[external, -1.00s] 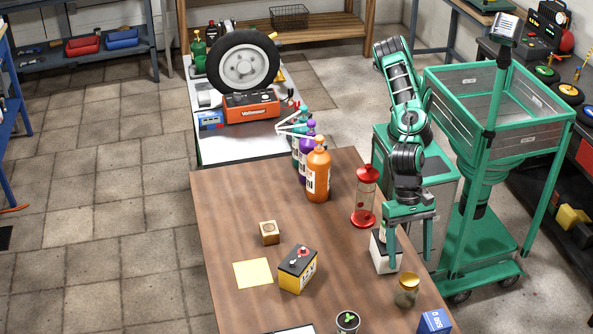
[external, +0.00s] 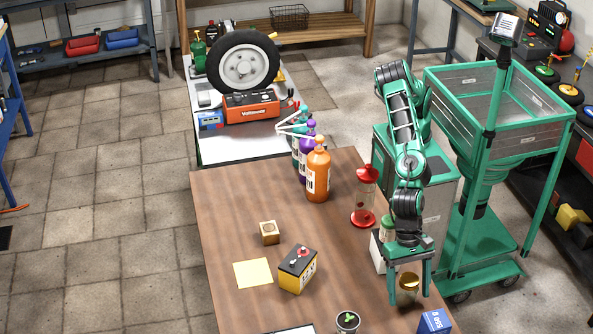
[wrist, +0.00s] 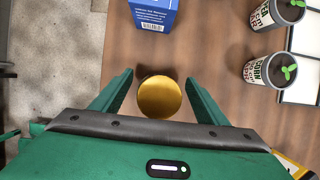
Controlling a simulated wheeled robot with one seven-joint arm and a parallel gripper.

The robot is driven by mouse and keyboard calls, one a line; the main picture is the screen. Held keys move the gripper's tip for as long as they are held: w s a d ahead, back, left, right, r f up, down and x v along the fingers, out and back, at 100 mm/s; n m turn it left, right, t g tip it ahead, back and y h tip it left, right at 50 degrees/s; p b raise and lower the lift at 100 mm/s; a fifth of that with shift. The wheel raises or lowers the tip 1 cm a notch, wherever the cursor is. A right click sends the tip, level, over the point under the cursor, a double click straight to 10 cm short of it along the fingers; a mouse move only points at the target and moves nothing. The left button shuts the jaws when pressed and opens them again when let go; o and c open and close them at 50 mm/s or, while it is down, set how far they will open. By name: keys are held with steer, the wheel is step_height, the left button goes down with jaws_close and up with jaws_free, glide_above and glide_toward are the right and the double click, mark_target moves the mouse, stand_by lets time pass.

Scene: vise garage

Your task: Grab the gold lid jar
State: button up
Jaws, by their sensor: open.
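The jar with the gold lid (external: 408,281) stands on the brown table near its right edge. In the wrist view its round gold lid (wrist: 159,97) sits between the two green fingers. My gripper (external: 408,301) is open, with one finger on each side of the jar. In the wrist view my gripper (wrist: 160,92) shows a gap on both sides of the lid. The jar's glass body is partly hidden by my gripper in the external view and lies under the lid in the wrist view.
A blue box (external: 434,321) stands close in front of the jar. A white box (external: 378,252) and a red-topped glass container (external: 364,198) stand behind it. A yellow-black battery (external: 297,269) and a plant cup (external: 347,322) are to the left. The table edge is close on the right.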

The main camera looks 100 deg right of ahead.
steer(key=shift+a+f, duration=0.15)
steer(key=shift+f, duration=0.25)
steer(key=c, duration=1.2)
